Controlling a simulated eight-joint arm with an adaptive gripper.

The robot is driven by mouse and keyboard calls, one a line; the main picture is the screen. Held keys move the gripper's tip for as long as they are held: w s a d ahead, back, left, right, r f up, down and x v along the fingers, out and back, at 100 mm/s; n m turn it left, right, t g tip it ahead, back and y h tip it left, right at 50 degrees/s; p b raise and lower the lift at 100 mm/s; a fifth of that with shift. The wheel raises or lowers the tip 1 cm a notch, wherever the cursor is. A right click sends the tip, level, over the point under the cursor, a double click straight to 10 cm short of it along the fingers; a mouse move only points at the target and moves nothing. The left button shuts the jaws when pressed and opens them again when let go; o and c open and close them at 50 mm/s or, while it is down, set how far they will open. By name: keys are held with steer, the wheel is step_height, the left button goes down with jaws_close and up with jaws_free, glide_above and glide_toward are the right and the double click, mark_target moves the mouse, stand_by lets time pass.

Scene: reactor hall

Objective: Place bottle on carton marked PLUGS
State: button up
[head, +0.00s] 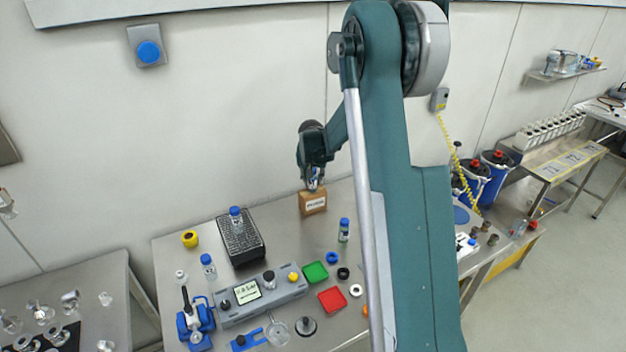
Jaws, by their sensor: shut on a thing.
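The carton marked PLUGS (313,204) is a small brown box with a white label, standing near the back of the steel bench. My gripper (315,182) points down directly over it. It is shut on a small bottle, of which only a pale, shiny bit shows between the fingers. The bottle's lower end is at or just above the carton's top; I cannot tell whether they touch.
A blue-capped bottle (344,230) stands right of the carton. A black perforated block (240,242) with another blue-capped bottle stands to the left. Green (315,272) and red (332,300) trays lie in front. My arm hides the bench's right part.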

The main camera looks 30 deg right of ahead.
steer(key=shift+f, duration=0.15)
steer(key=o, duration=0.9)
steer(key=shift+r, duration=0.2)
steer(key=shift+v, duration=6)
steer(key=shift+a, duration=0.1)
